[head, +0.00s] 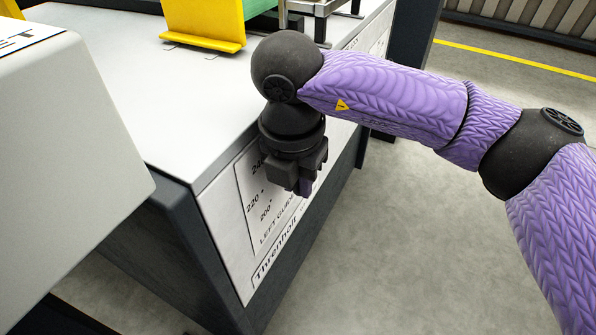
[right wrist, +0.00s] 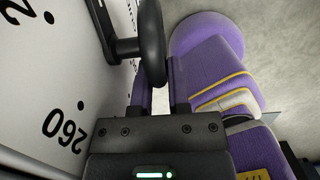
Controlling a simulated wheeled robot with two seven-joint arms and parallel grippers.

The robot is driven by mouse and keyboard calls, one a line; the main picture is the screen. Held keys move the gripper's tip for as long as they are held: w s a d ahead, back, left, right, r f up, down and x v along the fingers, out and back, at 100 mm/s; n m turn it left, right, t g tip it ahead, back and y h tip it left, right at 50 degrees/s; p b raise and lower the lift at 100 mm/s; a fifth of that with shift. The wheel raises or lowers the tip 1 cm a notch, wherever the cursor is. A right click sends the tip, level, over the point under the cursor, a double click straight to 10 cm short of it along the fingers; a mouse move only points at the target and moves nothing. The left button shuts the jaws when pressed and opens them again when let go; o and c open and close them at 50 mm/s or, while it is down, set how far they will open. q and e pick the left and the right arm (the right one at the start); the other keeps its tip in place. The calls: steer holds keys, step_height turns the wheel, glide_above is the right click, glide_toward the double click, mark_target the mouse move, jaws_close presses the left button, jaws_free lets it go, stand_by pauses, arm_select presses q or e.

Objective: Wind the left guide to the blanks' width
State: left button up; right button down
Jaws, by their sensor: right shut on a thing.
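The panel marked "LEFT GUIDE" (head: 250,205) is on the machine's side face, with the numbers 200, 220 and part of another showing. My right gripper (head: 304,186) is in front of this panel, pointing down, and covers part of the scale. In the right wrist view the gripper (right wrist: 161,85) is shut on a black crank handle (right wrist: 152,40), which stands out from the dial face near the 260 mark (right wrist: 66,130). A yellow guide plate (head: 203,20) stands on the white table top. My left gripper is not in view.
The white table top (head: 130,90) is clear in front of the yellow plate. A pale grey housing (head: 70,150) fills the left side. Dark frame legs and edges (head: 180,240) run below the table. The concrete floor to the right is open.

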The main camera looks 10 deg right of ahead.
steer(key=shift+s+a+f+t+h+p, duration=0.1)
steer(key=shift+f+t+h+p, duration=0.05)
steer(key=shift+t+h+p, duration=0.65)
steer(key=shift+f+t, duration=0.25)
steer(key=shift+t, duration=0.35)
steer(key=shift+f+t+h, duration=0.25)
steer(key=shift+t+h, duration=0.35)
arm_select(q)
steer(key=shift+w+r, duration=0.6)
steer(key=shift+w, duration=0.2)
arm_select(e)
steer(key=shift+t, duration=0.3)
steer(key=shift+h, duration=0.3)
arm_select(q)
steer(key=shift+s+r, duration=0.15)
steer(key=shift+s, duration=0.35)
arm_select(e)
steer(key=shift+f, duration=0.1)
steer(key=c, duration=0.6)
jaws_free()
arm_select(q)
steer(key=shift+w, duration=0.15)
